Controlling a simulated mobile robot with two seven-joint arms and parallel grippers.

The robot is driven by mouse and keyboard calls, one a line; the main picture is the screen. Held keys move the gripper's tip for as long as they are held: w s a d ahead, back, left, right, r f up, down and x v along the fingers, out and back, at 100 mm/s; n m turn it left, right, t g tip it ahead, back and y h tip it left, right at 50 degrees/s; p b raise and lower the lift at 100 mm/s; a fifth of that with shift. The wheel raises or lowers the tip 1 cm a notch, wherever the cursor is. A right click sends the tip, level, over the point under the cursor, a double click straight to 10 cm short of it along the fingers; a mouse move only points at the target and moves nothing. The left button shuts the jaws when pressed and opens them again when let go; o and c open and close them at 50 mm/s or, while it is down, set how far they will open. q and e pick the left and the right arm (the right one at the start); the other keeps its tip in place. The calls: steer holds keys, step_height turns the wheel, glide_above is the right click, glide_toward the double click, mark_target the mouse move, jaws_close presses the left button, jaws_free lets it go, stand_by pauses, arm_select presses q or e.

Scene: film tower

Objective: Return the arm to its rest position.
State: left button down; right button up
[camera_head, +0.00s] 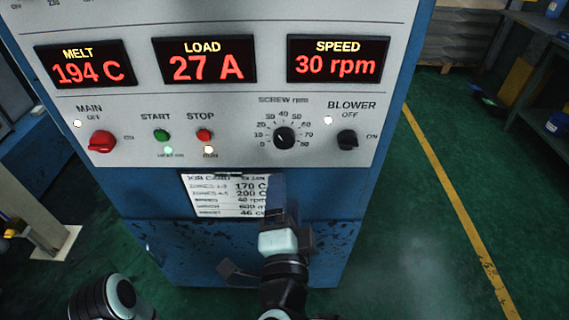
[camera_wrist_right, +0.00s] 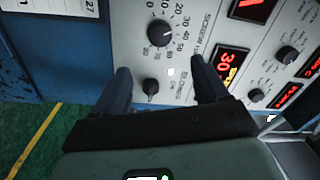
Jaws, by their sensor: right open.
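My right gripper (camera_head: 284,205) is in front of the lower part of the machine, below the control panel, and covers part of the job card (camera_head: 222,195). In the right wrist view its two fingers (camera_wrist_right: 163,82) are spread apart with nothing between them. The screw rpm knob (camera_wrist_right: 160,33) and the blower knob (camera_wrist_right: 150,87) show beyond the fingers, apart from them. In the head view the screw rpm knob (camera_head: 284,138) is above the gripper. Part of my left arm (camera_head: 105,298) shows at the bottom left; its gripper is out of view.
The grey control panel (camera_head: 240,115) has a red main switch (camera_head: 102,141), a green start button (camera_head: 161,135), a red stop button (camera_head: 204,134) and a blower knob (camera_head: 349,140). Its displays read 194 C, 27 A and 30 rpm. Green floor (camera_head: 420,230) is open at the right.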

steer(key=w+d+f+n+g+y+p, duration=0.15)
steer(key=f+n+g+p, duration=0.35)
steer(key=f, duration=0.6)
steer(key=d+f+n+g+y+p, duration=0.1)
steer(key=d+f+n+g+p, duration=0.15)
steer(key=f+p, duration=0.6)
steer(key=s+d+f+n+g+p, duration=0.1)
steer(key=s+d+f+g+p, duration=0.3)
steer(key=s+f, duration=0.55)
arm_select(q)
steer(key=s+d+r+g+p, duration=0.1)
steer(key=s+d+r+p, duration=0.1)
steer(key=r, duration=1)
steer(key=s+d+r+m+g+h+p, duration=0.1)
steer(key=s+d+r+p, duration=0.2)
steer(key=r, duration=0.9)
steer(key=shift+s+d+r+g+h, duration=0.3)
steer(key=shift+s+d+g, duration=0.15)
steer(key=shift+s, duration=0.35)
arm_select(e)
steer(key=s+d+f+n+g, duration=0.1)
steer(key=s+g, duration=0.3)
steer(key=s, duration=0.4)
steer(key=s+d+f+g+y, duration=0.1)
steer(key=s+d+f+g, duration=0.2)
steer(key=s, duration=0.5)
steer(key=shift+s+d+f+n+g, duration=0.15)
steer(key=shift+s+f+n+g, duration=0.2)
steer(key=shift+f, duration=0.45)
steer(key=shift+w, duration=0.15)
